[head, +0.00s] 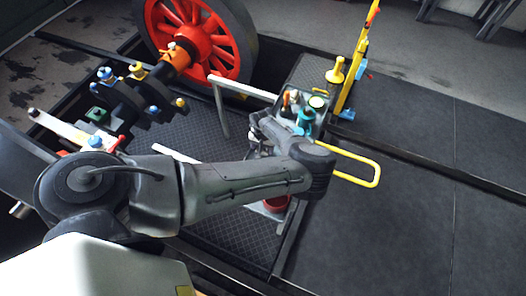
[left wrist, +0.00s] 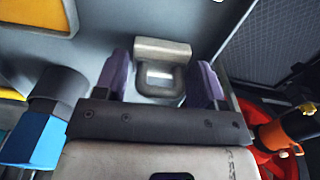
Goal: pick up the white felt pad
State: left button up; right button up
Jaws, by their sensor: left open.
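The white felt pad (left wrist: 162,47) appears in the left wrist view as a pale block with a dark grey squared loop on its near side. It lies on a grey surface. My left gripper (left wrist: 160,76) is open, with its two purple fingers on either side of the loop. I cannot tell whether either finger touches it. In the head view my left arm reaches across to the grey tray (head: 318,127), and its forearm and wrist hide the pad. My right gripper is not in view.
A blue object (left wrist: 32,138) stands left of the gripper, and an orange-and-black one (left wrist: 287,130) stands right. In the head view a teal container (head: 305,119) stands in the tray.

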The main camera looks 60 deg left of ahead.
pick_arm(q)
jog(key=shift+f, duration=0.2)
jog(key=c, duration=0.6)
jog(key=shift+r+p, duration=0.45)
jog(key=shift+r, duration=0.05)
notch_tip(320, 180, up, 4)
jog(key=shift+f+p, duration=0.25)
jog(key=shift+p, duration=1)
jog(key=w+d+r+p, duration=0.3)
jog(key=d+r+p, duration=0.3)
jog(key=d, duration=0.5)
jog(key=shift+d+r+p, duration=0.15)
jog(key=shift+r+p, duration=0.1)
jog(key=shift+p, duration=0.6)
